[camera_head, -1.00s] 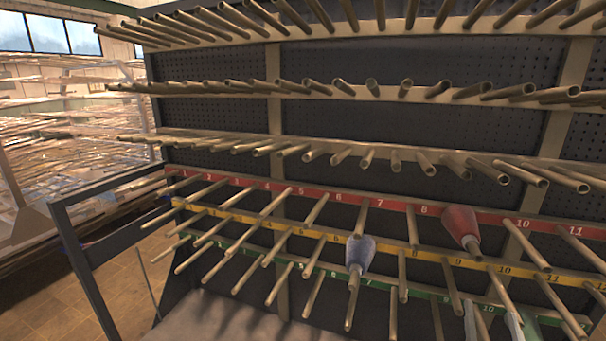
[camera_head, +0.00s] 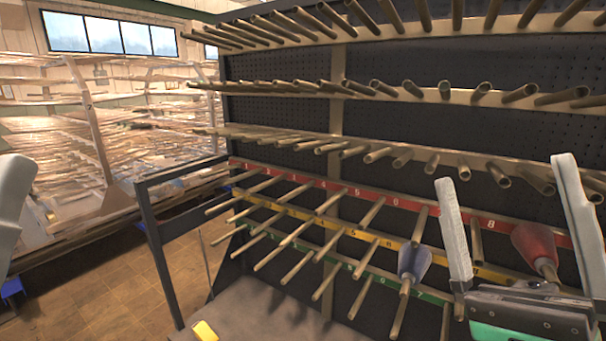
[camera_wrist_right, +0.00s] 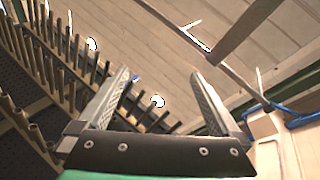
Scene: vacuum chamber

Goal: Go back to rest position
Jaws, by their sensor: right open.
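My right gripper (camera_head: 504,170) is raised at the lower right of the head view, in front of the peg rack. Its two pale fingers stand wide apart, with nothing between them. In the right wrist view the same gripper (camera_wrist_right: 160,73) is open and empty, with the ceiling and rows of pegs behind it. A pale grey part at the left edge of the head view seems to belong to my left arm.
The rack has red (camera_head: 380,197), yellow (camera_head: 300,223) and green numbered strips with long pegs sticking out. A blue cone (camera_head: 413,262) and a red cone (camera_head: 536,246) sit on pegs near my right gripper. A yellow object (camera_head: 205,331) lies low at left. Open floor (camera_head: 100,310) shows left of the rack.

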